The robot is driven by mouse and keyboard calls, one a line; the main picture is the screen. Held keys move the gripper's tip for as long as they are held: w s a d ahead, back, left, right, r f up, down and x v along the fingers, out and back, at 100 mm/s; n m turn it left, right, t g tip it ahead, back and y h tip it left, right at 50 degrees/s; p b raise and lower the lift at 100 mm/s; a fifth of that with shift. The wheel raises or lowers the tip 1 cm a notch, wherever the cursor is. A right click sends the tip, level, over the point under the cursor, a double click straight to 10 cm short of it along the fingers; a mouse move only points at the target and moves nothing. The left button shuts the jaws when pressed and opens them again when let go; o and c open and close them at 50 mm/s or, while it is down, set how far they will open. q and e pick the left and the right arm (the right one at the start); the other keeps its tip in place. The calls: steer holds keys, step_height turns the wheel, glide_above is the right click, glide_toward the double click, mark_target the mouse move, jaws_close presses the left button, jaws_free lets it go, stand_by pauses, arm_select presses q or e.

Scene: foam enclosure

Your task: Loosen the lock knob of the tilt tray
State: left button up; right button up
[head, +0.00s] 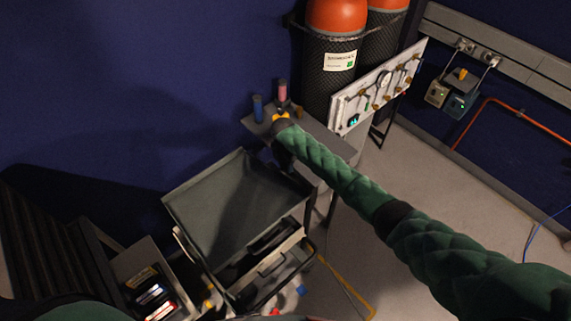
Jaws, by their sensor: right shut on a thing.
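The tilt tray (205,195) is a shallow grey tray with a raised rim, set at a slant on top of a cart left of centre. My right arm, in a green quilted sleeve, reaches in from the lower right. My left gripper is out of view.
The small grey table (328,142) bears a blue cylinder (258,108) and a red one (282,91). Orange-topped gas cylinders (330,75) and a valve panel (375,90) stand behind. Black slatted steps (50,245) are at left.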

steer(key=shift+d+t+y, duration=0.1)
steer(key=shift+t+y, duration=0.3)
steer(key=o, duration=1)
steer(key=shift+r, duration=0.1)
steer(key=shift+b, duration=0.35)
